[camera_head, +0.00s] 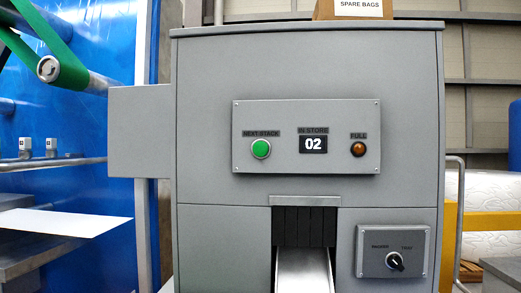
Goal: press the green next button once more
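The green button (261,149) sits on a light grey panel (306,187) on the front of a grey cabinet (306,70). The label above it reads "NEXT STACK". To its right a small display (313,144) labelled "IN STORE" reads 02. Further right is an amber lamp (358,149) labelled "FULL"; I cannot tell whether it is lit. Neither of my grippers shows in the head view, and nothing covers the button.
Below the panel is a slot with dark strips (305,226) and a metal chute (303,271). A rotary switch (395,262) is at lower right. A box (352,9) marked "SPARE BAGS" stands on top. A grey side box (140,131) juts left. A white sheet (60,222) lies left.

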